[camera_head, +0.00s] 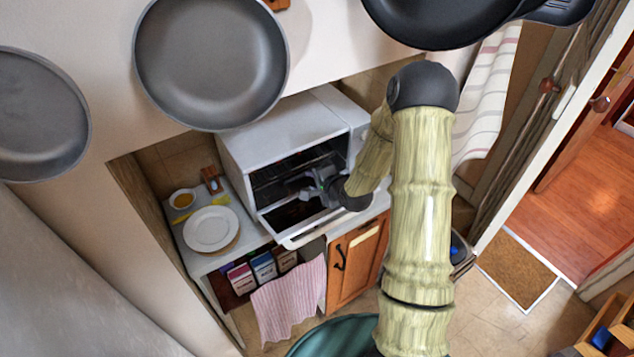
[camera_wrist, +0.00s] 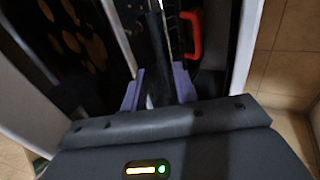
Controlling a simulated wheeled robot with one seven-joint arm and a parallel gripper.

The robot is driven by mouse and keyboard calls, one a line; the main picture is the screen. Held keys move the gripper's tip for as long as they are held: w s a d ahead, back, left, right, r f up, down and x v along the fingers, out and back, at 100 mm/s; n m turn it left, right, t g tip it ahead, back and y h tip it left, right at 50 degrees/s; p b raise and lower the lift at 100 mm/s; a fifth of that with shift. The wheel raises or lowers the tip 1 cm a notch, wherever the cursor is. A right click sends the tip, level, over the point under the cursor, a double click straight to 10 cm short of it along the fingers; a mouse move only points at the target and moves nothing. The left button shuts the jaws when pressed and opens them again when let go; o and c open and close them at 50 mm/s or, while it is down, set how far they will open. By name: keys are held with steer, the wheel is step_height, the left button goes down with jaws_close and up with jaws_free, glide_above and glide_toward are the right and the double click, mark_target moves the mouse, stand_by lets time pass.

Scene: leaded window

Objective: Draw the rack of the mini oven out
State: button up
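The white mini oven (camera_head: 285,138) stands on the counter with its door (camera_head: 310,229) folded down. Its dark inside shows, with the rack's thin dark bars (camera_head: 268,187) to the left of my gripper. My gripper (camera_head: 312,186) reaches into the oven's opening from the right. In the wrist view, the purple fingers of my gripper (camera_wrist: 160,90) stand apart, with a dark upright strip between them. This strip may be the rack seen edge-on; dimness hides whether the fingers touch it. A red handle-shaped piece (camera_wrist: 193,38) shows just right of the fingers.
A white plate (camera_head: 211,229) and a small bowl (camera_head: 182,199) sit left of the oven. A striped towel (camera_head: 288,301) and a wooden cabinet door (camera_head: 357,262) are below. Grey pans (camera_head: 211,62) hang close to the camera. Several boxes (camera_head: 263,266) stand under the counter.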

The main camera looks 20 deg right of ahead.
mark_target(302, 176)
steer(key=shift+b+x, duration=1.7)
steer(key=shift+x, duration=2.85)
jaws_close()
steer(key=shift+s+f, duration=0.1)
steer(key=shift+s, duration=0.05)
steer(key=shift+s+d, duration=0.3)
steer(key=shift+s, duration=0.65)
steer(key=shift+s+d, duration=0.35)
steer(key=shift+s, duration=0.55)
steer(key=shift+s+d, duration=0.3)
steer(key=shift+s, duration=0.65)
